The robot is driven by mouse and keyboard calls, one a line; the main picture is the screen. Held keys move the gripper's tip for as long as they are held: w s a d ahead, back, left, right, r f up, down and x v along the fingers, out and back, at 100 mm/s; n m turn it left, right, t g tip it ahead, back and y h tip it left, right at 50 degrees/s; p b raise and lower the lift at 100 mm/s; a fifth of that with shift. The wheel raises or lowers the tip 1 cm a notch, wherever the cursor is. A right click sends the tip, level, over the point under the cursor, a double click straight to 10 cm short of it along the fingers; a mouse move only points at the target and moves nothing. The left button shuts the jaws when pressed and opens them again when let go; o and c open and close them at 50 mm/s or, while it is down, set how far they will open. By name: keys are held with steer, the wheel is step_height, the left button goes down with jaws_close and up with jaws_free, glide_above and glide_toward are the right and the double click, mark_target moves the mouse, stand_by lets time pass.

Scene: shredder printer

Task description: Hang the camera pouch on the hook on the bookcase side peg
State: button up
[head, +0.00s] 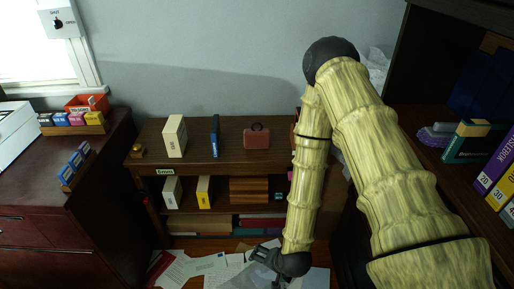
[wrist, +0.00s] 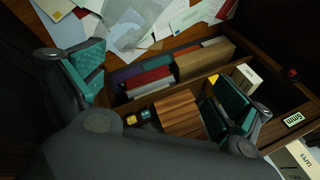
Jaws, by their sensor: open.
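A small reddish-brown case with a top handle (head: 256,137) stands upright on the bookcase top; it looks like the camera pouch. A small brass-coloured fitting (head: 138,150) shows at the left end of the bookcase (head: 200,157); I cannot tell whether it is the hook. My gripper (head: 275,262) is low in front of the bookcase, above scattered papers. In the wrist view my gripper (wrist: 160,88) has its teal-padded fingers wide apart, with nothing held between them. The bookcase shelves show beyond the fingers. The case is not clearly seen in the wrist view.
A white box (head: 175,137) and a blue upright item (head: 214,136) stand left of the case. The lower shelves hold boxes and folders. A dark cabinet (head: 60,180) stands at left, and shelving with books (head: 495,165) at right. Papers (head: 205,265) cover the floor.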

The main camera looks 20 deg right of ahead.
steer(key=w+m+t+b, duration=0.3)
steer(key=w+m, duration=0.2)
steer(key=w, duration=0.5)
steer(key=m+t+h+b, duration=0.3)
steer(key=m+t+b, duration=0.75)
steer(key=m, duration=0.75)
glide_toward(252, 132)
steer(key=shift+g, duration=0.45)
steer(key=w, duration=0.2)
steer(key=w+r+b, duration=0.1)
steer(key=shift+w+r, duration=0.1)
steer(key=shift+w, duration=0.3)
steer(key=shift+w+d+r+b, duration=0.15)
steer(key=shift+w+b, duration=0.05)
steer(key=shift+w, duration=1.4)
steer(key=shift+w+d+r+b, duration=0.15)
steer(key=shift+w, duration=1.45)
